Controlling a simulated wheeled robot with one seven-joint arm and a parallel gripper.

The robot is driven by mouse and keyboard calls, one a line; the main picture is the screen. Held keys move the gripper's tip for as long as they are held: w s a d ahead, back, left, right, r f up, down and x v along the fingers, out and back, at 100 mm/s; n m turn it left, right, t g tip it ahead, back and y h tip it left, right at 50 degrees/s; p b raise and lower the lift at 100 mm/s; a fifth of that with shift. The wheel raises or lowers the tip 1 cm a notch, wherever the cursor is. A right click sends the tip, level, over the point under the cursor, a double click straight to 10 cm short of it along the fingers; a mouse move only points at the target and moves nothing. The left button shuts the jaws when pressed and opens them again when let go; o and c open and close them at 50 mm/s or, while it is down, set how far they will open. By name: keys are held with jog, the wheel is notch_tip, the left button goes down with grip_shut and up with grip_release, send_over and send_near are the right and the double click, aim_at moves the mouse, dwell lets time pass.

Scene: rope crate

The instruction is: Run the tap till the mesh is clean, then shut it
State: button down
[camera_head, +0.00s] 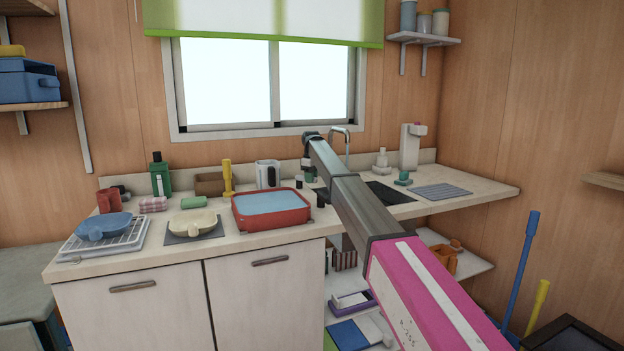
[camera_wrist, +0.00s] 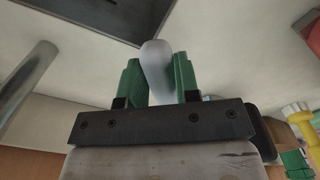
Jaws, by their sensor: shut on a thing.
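The tap (camera_head: 341,132) has a curved metal spout behind the dark sink (camera_head: 385,192). My gripper (camera_head: 308,175) is at the back of the counter, left of the spout and partly hidden by my arm. In the wrist view my gripper's green fingers (camera_wrist: 157,66) are shut on a smooth pale grey handle (camera_wrist: 155,60), which looks like the tap lever. A grey metal tube, likely the spout (camera_wrist: 28,80), stands to the left, and a dark sink edge (camera_wrist: 95,15) is above. I cannot make out the mesh or any water stream; my arm covers much of the sink.
A red tub (camera_head: 270,222) of bluish water stands left of the sink. A kettle-like white container (camera_head: 267,174) and a yellow-handled tool (camera_head: 227,178) are behind it.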

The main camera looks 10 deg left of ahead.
jog(key=s+m, duration=0.1)
jog(key=s+a+m, duration=0.1)
jog(key=m, duration=0.1)
jog(key=shift+m, duration=0.3)
jog(key=shift+s+a+m, duration=0.35)
jog(key=shift+a+m, duration=0.05)
jog(key=shift+m, duration=0.6)
jog(key=shift+s+a+m, duration=0.35)
jog(key=shift+a+m, duration=0.05)
jog(key=shift+m, duration=0.6)
jog(key=c, duration=0.8)
grip_release()
jog(key=shift+c, duration=0.2)
notch_tip(320, 180, up, 11)
jog(key=shift+f, duration=0.1)
